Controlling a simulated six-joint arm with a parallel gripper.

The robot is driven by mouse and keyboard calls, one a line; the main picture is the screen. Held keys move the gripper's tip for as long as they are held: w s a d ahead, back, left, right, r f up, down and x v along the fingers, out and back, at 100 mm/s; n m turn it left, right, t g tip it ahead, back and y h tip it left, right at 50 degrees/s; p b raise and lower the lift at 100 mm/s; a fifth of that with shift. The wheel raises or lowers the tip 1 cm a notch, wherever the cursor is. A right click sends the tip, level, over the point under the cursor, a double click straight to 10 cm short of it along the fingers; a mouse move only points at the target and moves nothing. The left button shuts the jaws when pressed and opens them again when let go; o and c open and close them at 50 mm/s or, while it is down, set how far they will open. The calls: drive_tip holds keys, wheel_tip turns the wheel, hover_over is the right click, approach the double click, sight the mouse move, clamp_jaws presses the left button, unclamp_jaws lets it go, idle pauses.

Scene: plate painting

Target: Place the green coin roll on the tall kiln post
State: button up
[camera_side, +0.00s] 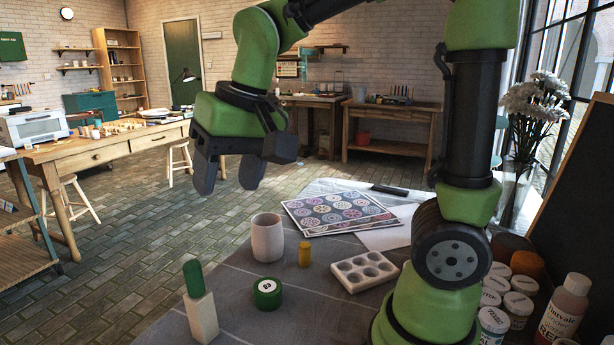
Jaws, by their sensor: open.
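A green coin roll (194,279) stands upright on top of a pale, square-sided tall kiln post (201,318) at the table's front left. The roll looks slightly tilted in the picture, in line with the post. Its lower end meets the post's top. My gripper (228,178) is open and empty, high above the table and up from the roll in the picture, clear of it. Nothing is between its two grey fingers.
A white cup (267,239), a small yellow cylinder (304,254), a round green pot marked B (267,294) and a white paint palette (364,271) stand right of the post. Patterned sheets (338,211) lie behind. Jars and a bottle (563,308) crowd the right edge.

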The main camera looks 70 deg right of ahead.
drive_tip(key=s+r+n+t+y, duration=0.1)
drive_tip(key=s+t, duration=0.2)
drive_tip(key=s, duration=0.8)
drive_tip(key=shift+s+r+t, duration=0.15)
drive_tip(key=shift+t, duration=0.15)
